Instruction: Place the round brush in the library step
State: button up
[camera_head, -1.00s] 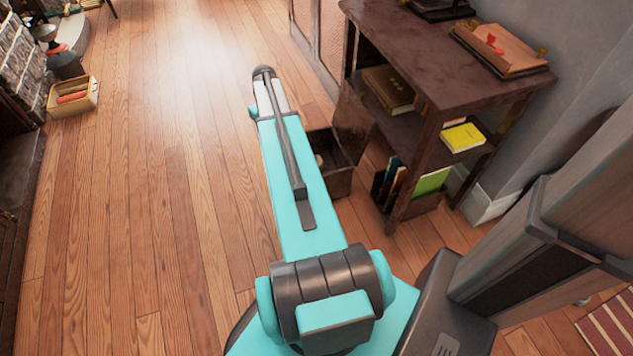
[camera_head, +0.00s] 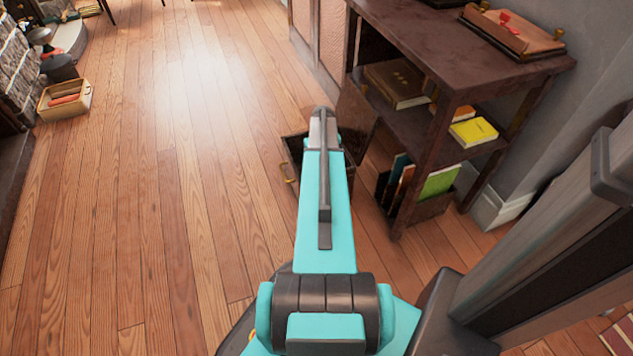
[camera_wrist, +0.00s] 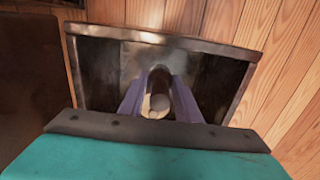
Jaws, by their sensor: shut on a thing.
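The library step (camera_head: 291,152) is a dark, open-topped box on the floor, its lid raised on the right side and a brass handle at its left. My arm covers its middle in the head view. In the wrist view its rim (camera_wrist: 165,42) frames my gripper (camera_wrist: 158,84), which is over the opening. The gripper is shut on the round brush (camera_wrist: 158,102), seen end-on as a pale round end with a dark body between the purple fingers. How deep the brush sits relative to the rim I cannot tell. The head view hides the gripper and brush.
A dark shelf table (camera_head: 450,55) with books stands right of the step, and a book holder (camera_head: 428,208) is on the floor beneath it. A wooden crate (camera_head: 66,102) sits far left. The wooden floor to the left is clear.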

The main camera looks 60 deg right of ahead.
jog(key=shift+f+b, duration=0.95)
jog(key=shift+f, duration=1.55)
jog(key=shift+f+b, duration=1.05)
jog(key=shift+f, duration=1.4)
jog(key=shift+f, duration=0.1)
jog(key=o, duration=1.2)
jog(key=shift+c, duration=0.2)
notch_tip(320, 180, up, 12)
jog(key=p, duration=0.5)
